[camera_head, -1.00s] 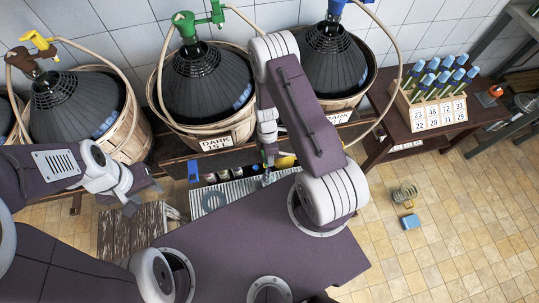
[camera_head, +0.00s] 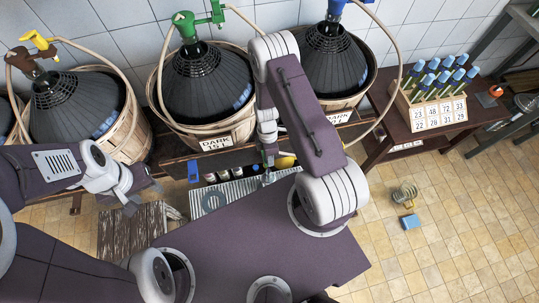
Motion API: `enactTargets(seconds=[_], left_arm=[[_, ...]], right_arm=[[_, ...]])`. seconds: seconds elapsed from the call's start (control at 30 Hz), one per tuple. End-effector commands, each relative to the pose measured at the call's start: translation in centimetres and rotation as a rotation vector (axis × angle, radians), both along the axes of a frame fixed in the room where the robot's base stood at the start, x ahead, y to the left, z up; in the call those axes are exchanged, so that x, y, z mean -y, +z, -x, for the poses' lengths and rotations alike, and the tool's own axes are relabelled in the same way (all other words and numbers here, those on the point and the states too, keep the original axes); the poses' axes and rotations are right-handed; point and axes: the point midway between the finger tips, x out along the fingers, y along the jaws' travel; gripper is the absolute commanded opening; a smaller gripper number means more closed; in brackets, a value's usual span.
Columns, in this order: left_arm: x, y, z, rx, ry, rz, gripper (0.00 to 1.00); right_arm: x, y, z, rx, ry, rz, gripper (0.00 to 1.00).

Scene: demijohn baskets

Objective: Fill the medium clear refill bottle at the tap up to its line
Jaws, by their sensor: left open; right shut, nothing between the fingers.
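My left gripper (camera_head: 141,200) is open and empty, left of this row, above a dark wooden stool. My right gripper (camera_head: 268,172) is shut and empty at the right end of the row, partly hidden by its own arm.
A ridged grey tray (camera_head: 212,202) lies in front of the small bottles. A blue item (camera_head: 193,170) stands left of them. A rack of blue-capped tubes (camera_head: 432,112) stands on the right table. A blue block (camera_head: 411,222) and a metal coil (camera_head: 404,194) lie on the tiled floor.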

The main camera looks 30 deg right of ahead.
Motion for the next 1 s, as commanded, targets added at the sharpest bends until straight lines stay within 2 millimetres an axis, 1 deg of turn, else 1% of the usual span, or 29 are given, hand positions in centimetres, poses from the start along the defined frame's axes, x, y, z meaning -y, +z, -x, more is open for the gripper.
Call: enactTargets(seconds=[0.53, 0.9, 1.0], left_arm=[[0.0, 0.0, 0.0, 0.0, 0.0, 0.0, 0.47], [0.0, 1.3, 0.0, 0.0, 0.0, 0.0, 0.47], [0.0, 1.3, 0.0, 0.0, 0.0, 0.0, 0.47]], right_arm=[[0.0, 0.0, 0.0, 0.0, 0.0, 0.0, 0.0], [0.0, 1.6, 0.0, -0.001, 0.0, 0.0, 0.0], [0.0, 1.6, 0.0, -0.001, 0.0, 0.0, 0.0]])
